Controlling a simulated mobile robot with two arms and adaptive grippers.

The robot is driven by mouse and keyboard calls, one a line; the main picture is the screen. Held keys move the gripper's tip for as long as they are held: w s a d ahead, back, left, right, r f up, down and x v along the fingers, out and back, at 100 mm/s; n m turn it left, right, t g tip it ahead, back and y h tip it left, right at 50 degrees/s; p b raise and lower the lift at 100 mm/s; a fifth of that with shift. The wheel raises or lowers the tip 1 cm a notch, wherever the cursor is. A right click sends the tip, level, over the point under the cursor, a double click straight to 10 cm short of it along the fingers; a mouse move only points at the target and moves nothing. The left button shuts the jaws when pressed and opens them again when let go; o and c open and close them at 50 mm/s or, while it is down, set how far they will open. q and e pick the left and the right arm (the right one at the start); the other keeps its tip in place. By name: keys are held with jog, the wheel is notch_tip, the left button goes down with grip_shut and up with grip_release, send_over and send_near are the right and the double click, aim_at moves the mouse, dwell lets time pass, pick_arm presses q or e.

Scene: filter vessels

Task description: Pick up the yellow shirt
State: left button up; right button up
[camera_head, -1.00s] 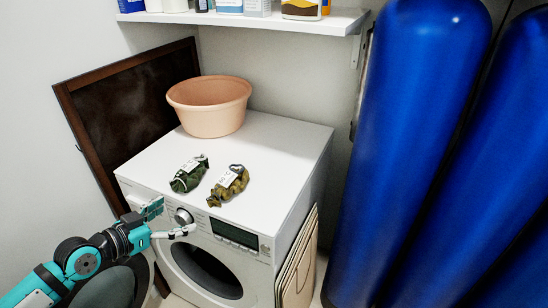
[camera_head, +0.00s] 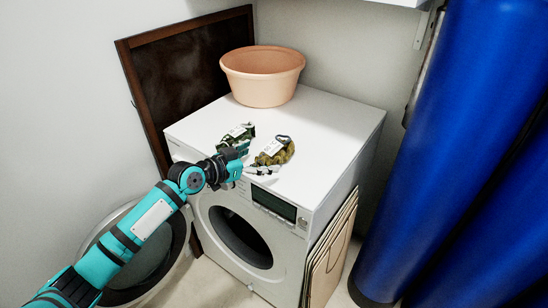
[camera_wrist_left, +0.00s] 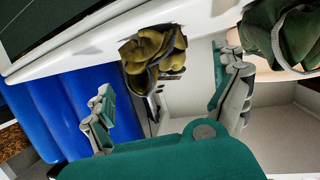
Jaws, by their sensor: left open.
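The yellow shirt (camera_head: 277,153) is a rolled yellow-brown bundle with a white tag, lying on top of the white washing machine. In the left wrist view the yellow shirt (camera_wrist_left: 152,52) shows ahead, between the lines of the two fingers. A dark green bundle (camera_head: 240,133) lies to its left, also with a white tag; it shows at the upper right of the left wrist view (camera_wrist_left: 284,36). My left gripper (camera_head: 250,161) is open and empty at the machine's front top edge, just in front of the yellow shirt. My right gripper is not in view.
The washing machine (camera_head: 325,130) has free room on its right top. A peach basin (camera_head: 262,82) stands at its back. A dark framed panel (camera_head: 185,75) leans at the left. Folded boards (camera_head: 330,255) lean on the machine's right side, near tall blue cylinders (camera_head: 455,150).

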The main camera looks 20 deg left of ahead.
aim_at(279, 151)
pick_arm(q)
jog(key=x, duration=0.1)
jog(key=b+x, duration=0.1)
jog(key=x, duration=0.1)
jog(key=b+x, duration=0.1)
jog(key=shift+w+a+f, duration=0.15)
jog(key=shift+w+f, duration=0.1)
jog(key=shift+f, duration=0.25)
jog(key=shift+r, duration=0.1)
jog(key=shift+c, duration=0.2)
jog(key=c, duration=1.3)
